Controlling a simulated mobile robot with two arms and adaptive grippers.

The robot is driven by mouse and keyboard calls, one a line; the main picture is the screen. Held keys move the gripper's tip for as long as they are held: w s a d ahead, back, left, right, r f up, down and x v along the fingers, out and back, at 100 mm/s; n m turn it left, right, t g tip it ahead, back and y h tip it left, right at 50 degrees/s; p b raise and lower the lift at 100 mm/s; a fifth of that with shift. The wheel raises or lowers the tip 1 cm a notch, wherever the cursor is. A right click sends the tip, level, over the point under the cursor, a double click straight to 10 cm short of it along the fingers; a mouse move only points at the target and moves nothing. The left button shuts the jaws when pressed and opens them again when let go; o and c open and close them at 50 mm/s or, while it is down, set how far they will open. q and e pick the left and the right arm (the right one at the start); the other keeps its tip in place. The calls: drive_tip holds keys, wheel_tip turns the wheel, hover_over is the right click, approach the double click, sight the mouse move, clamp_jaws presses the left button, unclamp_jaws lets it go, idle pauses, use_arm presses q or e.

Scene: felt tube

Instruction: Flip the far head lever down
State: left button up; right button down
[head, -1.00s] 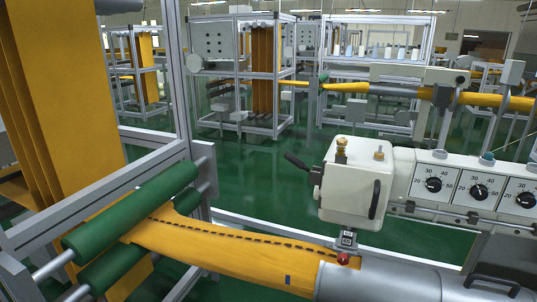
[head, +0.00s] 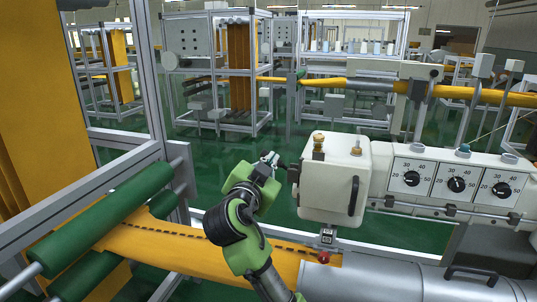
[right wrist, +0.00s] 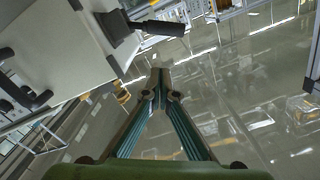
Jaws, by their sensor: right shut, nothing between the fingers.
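The white machine head (head: 333,185) stands over the orange felt tube (head: 165,245). Its black lever (right wrist: 160,27) sticks out from the head's side in the right wrist view, across the upper middle. In the head view the lever (head: 282,164) is small and partly hidden behind my right gripper. My right gripper (head: 270,158) is beside the head's left side, close to the lever. In the right wrist view its fingertips (right wrist: 160,80) are together with nothing between them, apart from the lever in the picture. My left gripper is not in view.
Green rollers (head: 105,215) and a metal frame stand at the left. A dial panel (head: 455,183) adjoins the head at the right. A grey metal cylinder (head: 385,282) lies below it. Open green floor (head: 330,150) shows behind.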

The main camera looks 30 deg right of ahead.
drive_tip(key=shift+r+m, duration=0.3)
drive_tip(key=shift+r, duration=0.35)
drive_tip(key=p+x, duration=0.4)
drive_tip(key=x, duration=0.5)
drive_tip(key=shift+w+a+f+p, duration=0.2)
drive_tip(key=shift+f+p, duration=0.15)
drive_tip(key=shift+f, duration=0.2)
drive_tip(key=shift+w+a+f+p, duration=0.1)
drive_tip(key=shift+a+f+p, duration=0.15)
drive_tip(key=shift+f, duration=0.3)
drive_tip(key=shift+w+a+f+p, duration=0.2)
drive_tip(key=shift+f+p, duration=0.2)
drive_tip(key=shift+f, duration=0.15)
